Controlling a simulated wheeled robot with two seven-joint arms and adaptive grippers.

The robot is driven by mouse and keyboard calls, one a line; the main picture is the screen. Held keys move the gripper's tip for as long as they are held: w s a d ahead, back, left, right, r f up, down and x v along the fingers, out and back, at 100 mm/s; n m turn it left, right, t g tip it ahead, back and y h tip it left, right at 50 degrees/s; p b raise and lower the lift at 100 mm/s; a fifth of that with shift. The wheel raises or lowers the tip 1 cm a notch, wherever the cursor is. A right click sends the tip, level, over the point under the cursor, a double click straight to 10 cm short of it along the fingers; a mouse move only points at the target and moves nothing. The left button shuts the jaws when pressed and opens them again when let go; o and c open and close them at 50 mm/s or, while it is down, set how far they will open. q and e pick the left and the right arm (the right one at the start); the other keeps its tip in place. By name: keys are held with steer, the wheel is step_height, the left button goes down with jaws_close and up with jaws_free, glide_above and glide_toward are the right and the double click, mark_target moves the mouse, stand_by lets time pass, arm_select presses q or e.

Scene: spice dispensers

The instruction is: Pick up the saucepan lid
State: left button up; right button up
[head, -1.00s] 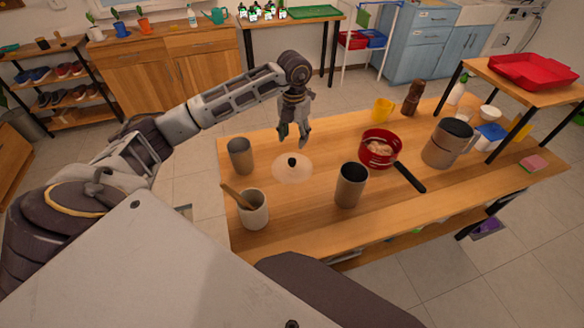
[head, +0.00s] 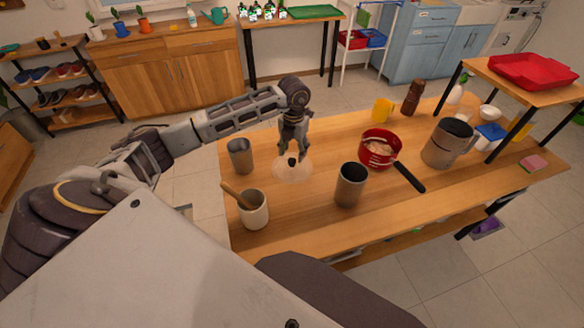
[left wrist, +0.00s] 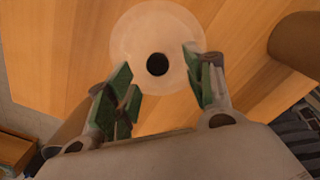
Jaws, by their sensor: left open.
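The saucepan lid (head: 291,171) is a round, pale, see-through disc with a dark knob (head: 292,161), lying on the wooden table. In the left wrist view the lid (left wrist: 140,38) lies beyond my fingers, and its dark knob (left wrist: 157,64) shows in line with the gap between them. My left gripper (head: 293,154) is open and points down just above the knob. In the left wrist view its green-padded fingers (left wrist: 164,88) are spread with nothing between them. The red saucepan (head: 380,148) stands to the right with its black handle pointing toward the front right. My right gripper is not in view.
A grey metal canister (head: 240,156) stands left of the lid, and another canister (head: 350,185) stands to its front right. A pale crock (head: 253,209) with a wooden utensil is at the front left. A yellow cup (head: 382,110) and a pepper mill (head: 412,98) stand behind the saucepan.

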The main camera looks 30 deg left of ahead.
mark_target(292, 160)
arm_select(q)
steer(key=shift+s+a+f, duration=0.1)
steer(key=shift+f, duration=1.2)
steer(key=shift+s+a+f, duration=0.1)
steer(key=shift+f, duration=1.15)
jaws_close()
